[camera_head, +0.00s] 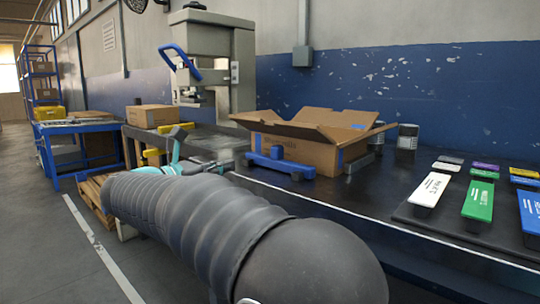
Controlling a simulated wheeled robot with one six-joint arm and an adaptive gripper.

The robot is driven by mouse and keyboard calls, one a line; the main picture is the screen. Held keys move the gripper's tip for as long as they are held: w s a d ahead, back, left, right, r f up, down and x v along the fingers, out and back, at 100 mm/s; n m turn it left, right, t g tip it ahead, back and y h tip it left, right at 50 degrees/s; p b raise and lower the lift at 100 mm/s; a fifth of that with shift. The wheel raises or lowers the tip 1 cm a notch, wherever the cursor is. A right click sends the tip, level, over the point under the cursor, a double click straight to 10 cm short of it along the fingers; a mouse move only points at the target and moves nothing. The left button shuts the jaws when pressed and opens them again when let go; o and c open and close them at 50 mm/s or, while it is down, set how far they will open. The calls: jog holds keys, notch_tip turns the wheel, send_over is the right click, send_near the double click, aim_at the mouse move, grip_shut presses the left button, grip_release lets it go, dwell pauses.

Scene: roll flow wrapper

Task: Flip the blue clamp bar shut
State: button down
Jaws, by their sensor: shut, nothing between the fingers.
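A tall grey-green machine (214,52) stands at the back, left of centre. A blue bar-shaped handle (181,62) sticks out at its front left and slants down to the right. A second blue bar (278,163) lies low on the dark bench in front of the open carton, with grey blocks at its ends. I cannot tell for sure which one is the clamp bar. My gripper (227,165) shows small and dark beyond my grey-sleeved arm, left of the low blue bar and apart from it. It is shut and empty; my arm partly hides it.
The open carton (297,150) stands on the dark bench (345,192), with dark cans (407,136) to its right. Coloured labelled packs, including a green one (479,200), lie at the right. A closed box (150,116) stands at the left. The aisle floor (40,230) is clear.

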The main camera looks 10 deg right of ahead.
aim_at(273, 153)
jog(key=x, duration=1.4)
jog(key=shift+p, duration=0.35)
jog(key=shift+d, duration=0.1)
jog(key=b+x, duration=0.1)
jog(key=x, duration=0.2)
jog(key=shift+w+f, duration=0.1)
jog(key=shift+f, duration=0.05)
jog(key=shift+w+d, duration=0.2)
jog(key=shift+d, duration=0.15)
jog(key=shift+r, duration=0.25)
